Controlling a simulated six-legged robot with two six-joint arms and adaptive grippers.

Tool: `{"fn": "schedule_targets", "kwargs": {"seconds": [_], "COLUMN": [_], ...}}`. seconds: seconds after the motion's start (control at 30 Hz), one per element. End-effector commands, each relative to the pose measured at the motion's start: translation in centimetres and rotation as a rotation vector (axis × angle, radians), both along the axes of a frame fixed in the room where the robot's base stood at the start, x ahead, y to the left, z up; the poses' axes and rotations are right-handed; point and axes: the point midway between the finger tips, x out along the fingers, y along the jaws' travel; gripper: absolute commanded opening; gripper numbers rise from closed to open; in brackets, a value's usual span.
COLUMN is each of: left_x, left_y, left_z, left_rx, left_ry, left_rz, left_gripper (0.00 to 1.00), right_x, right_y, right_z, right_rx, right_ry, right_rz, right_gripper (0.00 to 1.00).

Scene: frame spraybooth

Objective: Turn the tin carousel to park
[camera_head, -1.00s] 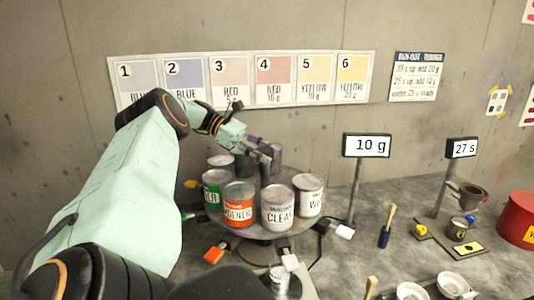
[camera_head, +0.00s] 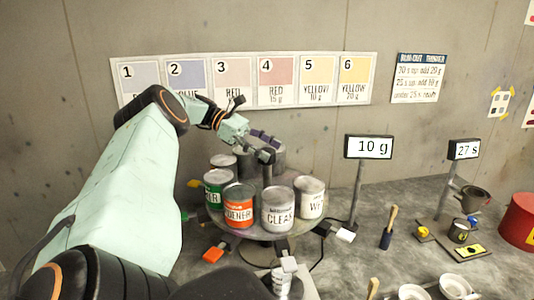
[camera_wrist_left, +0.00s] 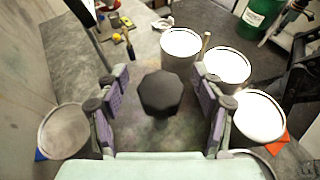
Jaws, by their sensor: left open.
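The tin carousel (camera_head: 238,233) is a round grey turntable on the bench. It carries a HARDENER tin (camera_head: 239,207) with an orange label, a CLEAR tin (camera_head: 277,210), a white-labelled tin (camera_head: 309,197), a green-labelled tin (camera_head: 215,188) and others partly hidden behind. A dark centre post (camera_head: 267,170) rises between the tins. My left gripper (camera_head: 264,147) is open at the post's top. In the left wrist view the post's black faceted knob (camera_wrist_left: 160,93) lies between the parted, purple-padded fingers, with a visible gap on both sides. My right gripper is out of view.
Coloured tabs ring the carousel, including an orange tab (camera_head: 213,254) and a white tab (camera_head: 345,235). A brush (camera_head: 388,228), cups and a red drum (camera_head: 519,220) lie further right. The wall is close behind.

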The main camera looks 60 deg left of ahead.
Motion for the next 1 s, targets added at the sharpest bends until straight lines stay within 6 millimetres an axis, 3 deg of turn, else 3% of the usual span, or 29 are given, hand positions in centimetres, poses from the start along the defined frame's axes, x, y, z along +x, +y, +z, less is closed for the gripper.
{"fn": "schedule_targets", "kwargs": {"seconds": [0.3, 0.5, 0.87, 1.0], "left_x": [0.1, 0.0, 0.0, 0.2], "left_y": [0.0, 0.0, 0.0, -0.1], "left_z": [5.6, 7.8, 8.4, 8.3], "left_rx": [0.001, 0.001, 0.0, 0.003], "left_ry": [-0.006, -0.001, 0.0, -0.002], "left_rz": [0.001, 0.001, 0.0, 0.0], "left_gripper": [0.68, 0.68, 0.68, 0.58], "right_x": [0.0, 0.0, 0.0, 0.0], "right_y": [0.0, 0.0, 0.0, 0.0], "right_z": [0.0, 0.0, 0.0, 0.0], "right_rx": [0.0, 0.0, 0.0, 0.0], "right_ry": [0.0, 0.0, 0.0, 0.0], "right_rz": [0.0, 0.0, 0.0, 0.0], "right_gripper": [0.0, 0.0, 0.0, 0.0]}}
